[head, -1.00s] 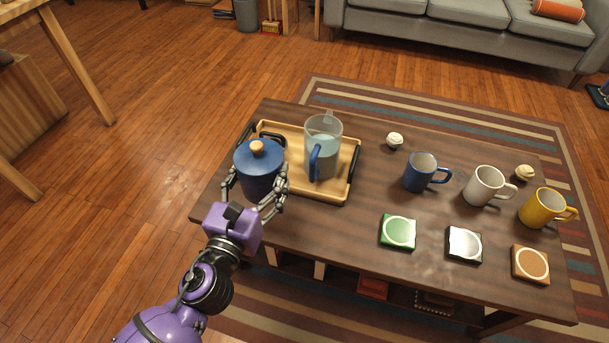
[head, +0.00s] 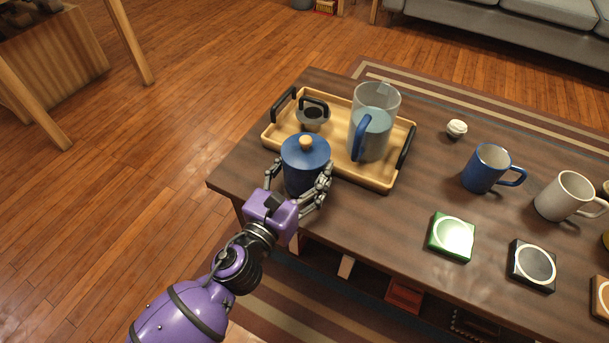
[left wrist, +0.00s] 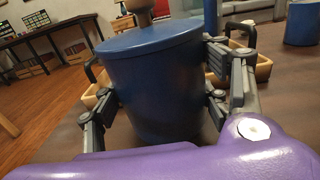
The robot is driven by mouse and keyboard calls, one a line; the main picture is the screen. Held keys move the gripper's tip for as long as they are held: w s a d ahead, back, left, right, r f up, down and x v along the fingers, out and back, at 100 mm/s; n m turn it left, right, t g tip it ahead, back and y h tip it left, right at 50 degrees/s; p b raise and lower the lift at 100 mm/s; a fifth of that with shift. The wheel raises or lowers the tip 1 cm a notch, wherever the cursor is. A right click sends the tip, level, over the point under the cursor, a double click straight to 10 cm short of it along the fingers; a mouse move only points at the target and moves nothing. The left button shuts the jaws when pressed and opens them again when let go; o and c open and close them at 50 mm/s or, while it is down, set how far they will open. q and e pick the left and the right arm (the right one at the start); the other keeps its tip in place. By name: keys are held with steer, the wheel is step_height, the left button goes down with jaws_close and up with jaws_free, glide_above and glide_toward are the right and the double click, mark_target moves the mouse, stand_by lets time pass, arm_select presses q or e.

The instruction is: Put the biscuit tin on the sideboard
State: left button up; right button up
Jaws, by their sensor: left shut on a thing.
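The biscuit tin seems to be the blue round canister (head: 305,165) with a flat blue lid and a wooden knob. My left gripper (head: 299,180) is shut on it, with fingers on both sides of its body. The tin is upright at the near left edge of the wooden tray (head: 374,180). I cannot tell whether its base is clear of the table. The left wrist view shows the tin (left wrist: 160,85) close up between the fingers (left wrist: 160,92). I cannot pick out the sideboard with certainty. My right gripper is not in view.
A blue mug (head: 486,168), a white mug (head: 565,194) and several coasters stand to the right. Open wooden floor (head: 150,180) lies left.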

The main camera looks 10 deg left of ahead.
arm_select(q)
steer(key=shift+f, duration=0.75)
steer(key=shift+r, duration=0.2)
steer(key=shift+f, duration=0.15)
steer(key=o, duration=1)
steer(key=shift+f+b, duration=0.2)
steer(key=shift+b, duration=0.1)
steer(key=o, duration=0.5)
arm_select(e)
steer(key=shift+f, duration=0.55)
arm_select(q)
steer(key=shift+r, duration=0.15)
